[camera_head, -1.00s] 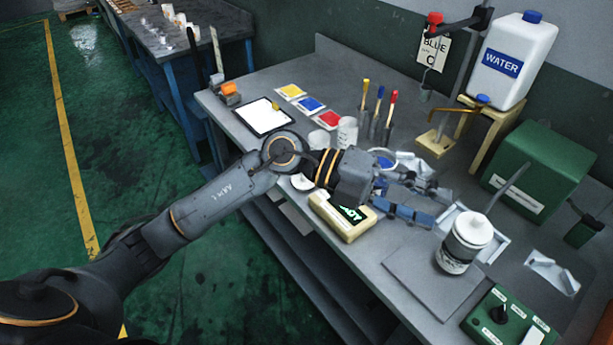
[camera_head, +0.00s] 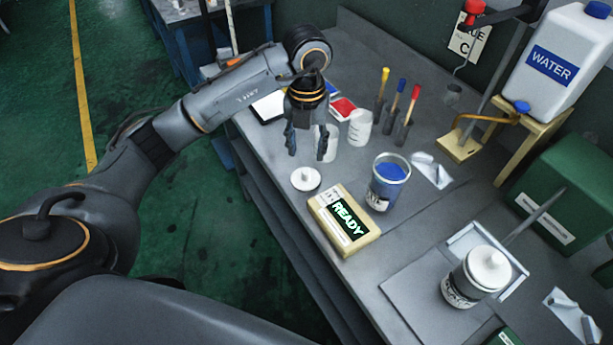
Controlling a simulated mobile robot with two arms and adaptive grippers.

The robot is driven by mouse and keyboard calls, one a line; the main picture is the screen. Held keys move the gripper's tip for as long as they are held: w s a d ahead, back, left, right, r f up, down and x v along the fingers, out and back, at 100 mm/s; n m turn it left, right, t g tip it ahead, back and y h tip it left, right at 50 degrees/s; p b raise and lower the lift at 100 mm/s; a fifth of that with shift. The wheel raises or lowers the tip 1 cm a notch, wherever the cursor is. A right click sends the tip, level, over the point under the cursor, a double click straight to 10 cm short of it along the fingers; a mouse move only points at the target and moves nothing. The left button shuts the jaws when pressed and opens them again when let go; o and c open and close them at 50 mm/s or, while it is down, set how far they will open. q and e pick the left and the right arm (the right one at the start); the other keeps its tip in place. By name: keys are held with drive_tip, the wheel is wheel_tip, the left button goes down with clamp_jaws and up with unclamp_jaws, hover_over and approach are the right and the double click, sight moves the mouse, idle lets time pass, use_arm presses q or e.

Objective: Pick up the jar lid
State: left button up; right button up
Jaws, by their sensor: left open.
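A round white jar lid (camera_head: 305,179) with a small knob lies flat on the grey workbench (camera_head: 335,275), near its front left edge. My left gripper (camera_head: 307,153) points down with its two fingers spread, just above and behind the lid in the picture. Nothing is between the fingers, and they appear apart from the lid. An open jar (camera_head: 389,185) with blue contents stands to the right of the lid. A second jar (camera_head: 463,280) further right has a white lid on it. My right gripper is not in view.
A cream box reading READY (camera_head: 343,220) sits just right of the lid. White beakers (camera_head: 360,127) and colour-handled tools (camera_head: 381,90) stand behind. A water container (camera_head: 548,60) on a wooden stand and a green box (camera_head: 570,190) are at the right.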

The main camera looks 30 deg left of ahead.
sight(306, 171)
use_arm(q)
drive_tip(key=f, duration=0.2)
drive_tip(key=shift+w+f, duration=0.2)
drive_tip(key=shift+f, duration=0.2)
drive_tip(key=shift+s+a+f+p, duration=0.1)
drive_tip(key=shift+f+p, duration=0.5)
drive_tip(key=shift+f, duration=0.3)
wheel_tip(306, 171, down, 4)
drive_tip(key=shift+a+r+p, duration=0.15)
drive_tip(key=shift+r+p, duration=0.1)
drive_tip(key=shift+p, duration=0.25)
drive_tip(key=shift+f, duration=0.2)
clamp_jaws()
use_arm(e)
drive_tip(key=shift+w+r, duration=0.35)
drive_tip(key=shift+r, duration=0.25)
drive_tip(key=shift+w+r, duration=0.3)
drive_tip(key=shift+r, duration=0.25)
